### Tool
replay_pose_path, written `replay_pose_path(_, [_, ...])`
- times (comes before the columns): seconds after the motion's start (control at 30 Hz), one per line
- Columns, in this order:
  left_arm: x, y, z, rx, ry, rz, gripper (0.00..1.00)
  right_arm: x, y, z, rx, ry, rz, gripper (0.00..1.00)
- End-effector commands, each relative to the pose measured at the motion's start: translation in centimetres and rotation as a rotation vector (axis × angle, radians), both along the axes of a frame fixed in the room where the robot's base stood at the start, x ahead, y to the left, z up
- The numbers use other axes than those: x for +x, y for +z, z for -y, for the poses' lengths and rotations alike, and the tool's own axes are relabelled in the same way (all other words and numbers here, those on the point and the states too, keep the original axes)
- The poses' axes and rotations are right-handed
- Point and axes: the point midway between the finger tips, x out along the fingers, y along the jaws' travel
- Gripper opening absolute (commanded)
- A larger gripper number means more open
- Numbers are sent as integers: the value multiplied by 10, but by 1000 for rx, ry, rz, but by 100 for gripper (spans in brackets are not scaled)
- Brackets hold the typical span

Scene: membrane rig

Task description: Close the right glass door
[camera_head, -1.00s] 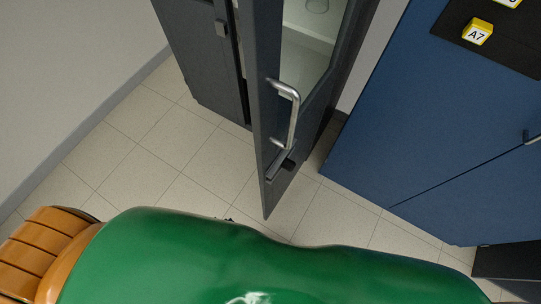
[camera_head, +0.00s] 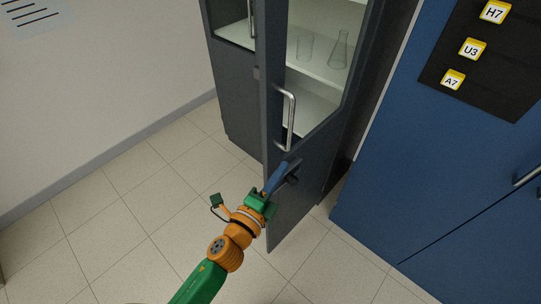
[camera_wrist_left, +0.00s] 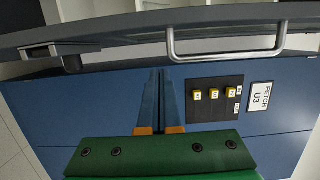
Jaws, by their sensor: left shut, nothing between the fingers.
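The right glass door (camera_head: 292,205) is dark grey with a glass upper part and stands open, swung out from the cabinet. Its silver bar handle (camera_head: 288,120) is on the door's face, with a dark latch piece below. My left gripper (camera_head: 284,166) has blue fingers, shut and empty, in front of the door's lower part, below the handle. Whether it touches the door is unclear. In the left wrist view, the fingers (camera_wrist_left: 161,72) point up toward the door (camera_wrist_left: 120,38) with its handle (camera_wrist_left: 225,56) across the top. My right gripper is not in view.
The grey cabinet (camera_head: 237,110) holds a beaker (camera_head: 304,46) and a flask (camera_head: 339,48) on a shelf. A blue cabinet (camera_head: 400,150) stands at right, with a black panel and yellow tags (camera_head: 472,48). The tiled floor (camera_head: 120,225) at left is clear.

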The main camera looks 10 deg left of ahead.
Motion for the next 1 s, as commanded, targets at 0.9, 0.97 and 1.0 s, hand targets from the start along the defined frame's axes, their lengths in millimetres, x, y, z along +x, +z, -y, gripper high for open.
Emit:
replay_pose_path(0.9, [44, -2, -34, 4, -16, -1, 0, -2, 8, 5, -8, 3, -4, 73])
replay_pose_path(0.97, [47, -2, -41, 5, -30, 0, 0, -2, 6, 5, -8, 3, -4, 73])
replay_pose_path(1.0, [50, -3, -47, 8, -44, 0, 0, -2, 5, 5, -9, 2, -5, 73])
